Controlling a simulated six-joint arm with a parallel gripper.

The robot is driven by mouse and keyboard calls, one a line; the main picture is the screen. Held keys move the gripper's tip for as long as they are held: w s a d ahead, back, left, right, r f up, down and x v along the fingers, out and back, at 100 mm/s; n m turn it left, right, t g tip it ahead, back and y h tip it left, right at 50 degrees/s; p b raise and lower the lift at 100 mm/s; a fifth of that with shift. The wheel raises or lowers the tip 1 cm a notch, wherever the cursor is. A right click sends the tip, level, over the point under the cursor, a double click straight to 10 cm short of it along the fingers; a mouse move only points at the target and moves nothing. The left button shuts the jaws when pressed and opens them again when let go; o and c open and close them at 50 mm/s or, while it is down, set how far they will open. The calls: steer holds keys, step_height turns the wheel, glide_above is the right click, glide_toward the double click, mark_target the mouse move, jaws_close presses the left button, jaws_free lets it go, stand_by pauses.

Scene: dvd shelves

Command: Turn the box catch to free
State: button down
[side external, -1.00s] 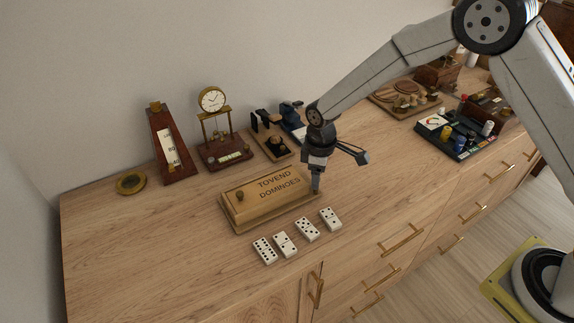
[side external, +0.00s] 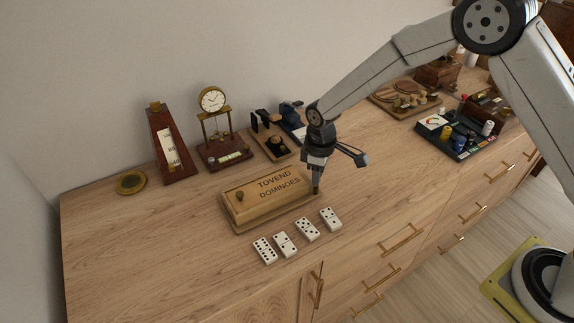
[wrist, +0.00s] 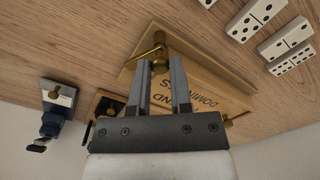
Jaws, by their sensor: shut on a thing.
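The wooden domino box (side external: 262,207), lettered "TOVEND DOMINOES", lies lid up on its base on the dresser top. It also shows in the wrist view (wrist: 215,92), partly hidden by my fingers. A brass catch (wrist: 158,46) sits at the box end nearest my gripper. My gripper (side external: 316,190) points down at the right end of the box. In the wrist view my gripper (wrist: 160,64) has its fingertips on either side of the catch, shut on it. The exact contact is partly hidden, and I cannot tell the catch's angle in the side view.
Several white dominoes (side external: 307,229) lie in front of the box. A metronome (side external: 172,145), a brass clock (side external: 213,125) and a watch stand (side external: 274,142) stand behind it. A dark tray (side external: 455,137) with small items is at the right. The dresser top at front left is clear.

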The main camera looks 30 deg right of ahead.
steer(key=m, duration=1.2)
steer(key=shift+m, duration=0.3)
stand_by(0.4)
steer(key=c, duration=0.5)
jaws_free()
steer(key=shift+c, duration=0.2)
steer(key=shift+r, duration=3.9)
